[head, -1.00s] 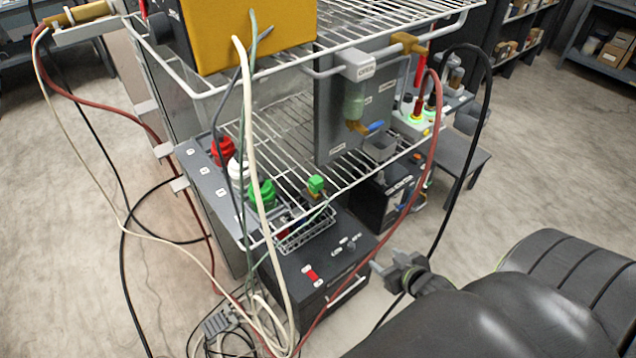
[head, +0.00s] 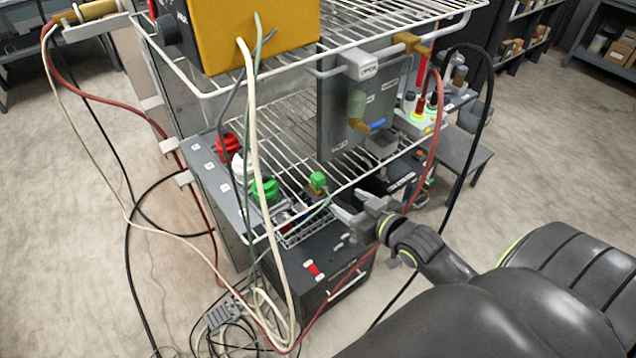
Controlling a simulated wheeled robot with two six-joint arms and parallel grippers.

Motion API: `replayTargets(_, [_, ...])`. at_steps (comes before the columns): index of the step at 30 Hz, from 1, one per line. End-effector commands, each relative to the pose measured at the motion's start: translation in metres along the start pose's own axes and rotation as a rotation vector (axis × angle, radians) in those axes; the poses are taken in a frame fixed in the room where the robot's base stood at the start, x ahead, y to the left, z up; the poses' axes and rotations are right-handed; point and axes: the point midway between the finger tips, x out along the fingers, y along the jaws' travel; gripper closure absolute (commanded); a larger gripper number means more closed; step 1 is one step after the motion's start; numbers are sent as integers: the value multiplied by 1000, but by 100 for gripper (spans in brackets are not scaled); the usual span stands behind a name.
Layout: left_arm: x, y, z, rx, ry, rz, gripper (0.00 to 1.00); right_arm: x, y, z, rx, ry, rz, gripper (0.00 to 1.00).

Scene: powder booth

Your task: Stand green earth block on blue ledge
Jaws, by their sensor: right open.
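A small green block (head: 317,180) with a brass-coloured lower part stands upright at the front of the lower wire shelf, by a small wire basket (head: 308,232). It may be the earth block. My right gripper (head: 342,209) is open and empty, just right of and below the green block, apart from it, fingers pointing left toward the basket. I cannot pick out a blue ledge for certain; a blue lever (head: 373,125) shows on the grey panel, and small bluish bits in the basket are too small to tell. My left gripper is not in view.
Red, white and green knobs (head: 264,191) line the shelf's left side. Cream and grey cables (head: 262,150) hang before the shelf. A red hose (head: 434,150) passes close to my right gripper. A yellow box (head: 250,35) sits on the upper wire shelf (head: 400,20).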

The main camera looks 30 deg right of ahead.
Motion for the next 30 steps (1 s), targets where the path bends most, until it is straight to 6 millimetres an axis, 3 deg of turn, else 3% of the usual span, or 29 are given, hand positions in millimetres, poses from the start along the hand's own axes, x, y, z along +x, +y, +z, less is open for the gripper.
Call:
replayTargets(6, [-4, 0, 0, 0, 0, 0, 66, 38, 0, -1, 3, 1, 0, 44])
replayTargets(16, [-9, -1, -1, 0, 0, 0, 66, 61, -3, -4, 3, 1, 0, 44])
replayTargets(24, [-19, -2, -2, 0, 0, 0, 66, 96, -8, -7, 2, -1, 0, 44])
replayTargets(30, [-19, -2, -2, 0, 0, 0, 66, 104, -7, -6, 1, -1, 1, 44])
